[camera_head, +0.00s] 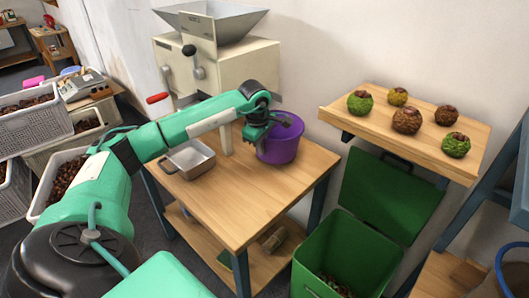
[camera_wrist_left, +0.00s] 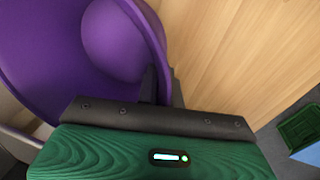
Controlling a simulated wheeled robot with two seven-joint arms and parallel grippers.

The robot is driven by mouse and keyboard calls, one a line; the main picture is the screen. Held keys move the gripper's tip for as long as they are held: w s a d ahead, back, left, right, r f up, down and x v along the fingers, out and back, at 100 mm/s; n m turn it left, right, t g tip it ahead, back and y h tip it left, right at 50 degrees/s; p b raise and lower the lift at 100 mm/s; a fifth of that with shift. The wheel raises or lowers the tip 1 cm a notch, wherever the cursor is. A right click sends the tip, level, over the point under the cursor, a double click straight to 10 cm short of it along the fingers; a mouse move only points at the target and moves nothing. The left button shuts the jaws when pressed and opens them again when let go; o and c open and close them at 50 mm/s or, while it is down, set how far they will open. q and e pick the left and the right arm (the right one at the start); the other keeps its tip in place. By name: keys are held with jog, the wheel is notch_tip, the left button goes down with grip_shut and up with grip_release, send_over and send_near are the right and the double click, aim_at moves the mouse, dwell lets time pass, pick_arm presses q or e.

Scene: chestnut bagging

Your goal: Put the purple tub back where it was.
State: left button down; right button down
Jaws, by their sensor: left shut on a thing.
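The gripper's fingers (camera_wrist_left: 160,88) sit at the rim there, partly hidden by the gripper body. My right gripper is not in view.
The metal tray (camera_head: 190,159) sits left of the tub. A cream machine with a hopper (camera_head: 218,65) stands behind. A wall shelf (camera_head: 380,120) with several green and brown balls is at right, above an open green bin (camera_head: 345,250). The table's front is clear.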

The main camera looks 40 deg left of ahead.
aim_at(265, 159)
pick_arm(q)
jog(key=shift+w+f, duration=0.1)
jog(key=shift+w, duration=0.4)
notch_tip(265, 159, down, 3)
jog(key=shift+f, duration=0.2)
jog(key=c, duration=1.5)
grip_release()
jog(key=shift+c, duration=0.2)
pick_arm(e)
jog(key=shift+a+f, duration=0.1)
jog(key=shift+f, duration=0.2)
pick_arm(q)
notch_tip(265, 159, up, 12)
jog(key=s, duration=0.2)
jog(key=shift+s+d, duration=0.15)
jog(key=shift+f, duration=0.1)
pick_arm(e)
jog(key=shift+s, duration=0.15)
